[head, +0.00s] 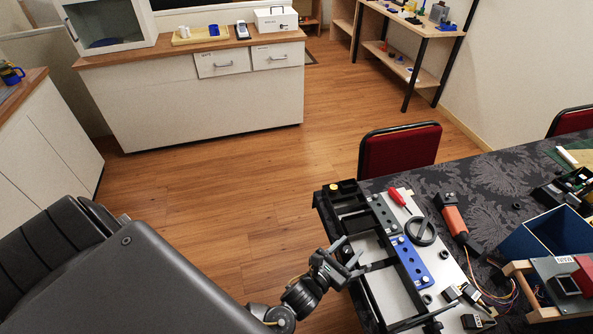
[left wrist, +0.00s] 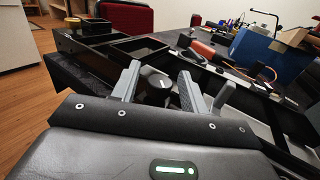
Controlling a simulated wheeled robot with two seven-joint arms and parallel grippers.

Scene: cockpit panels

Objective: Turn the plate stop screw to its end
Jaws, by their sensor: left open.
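The screw appears to be the dark round knob (left wrist: 154,84) with a pale mark, at the near side of the black-framed fixture in the left wrist view. My left gripper (left wrist: 159,74) is open, with one grey finger on each side of this knob; I cannot tell whether either finger touches it. In the head view my left gripper (head: 349,255) is at the left edge of the fixture (head: 328,205), and it hides the knob there. My right gripper is not in view.
The fixture lies on a dark patterned table (head: 487,178). An orange tool (head: 453,217) and a blue bin (head: 547,236) stand to the right. Floor is open on the left.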

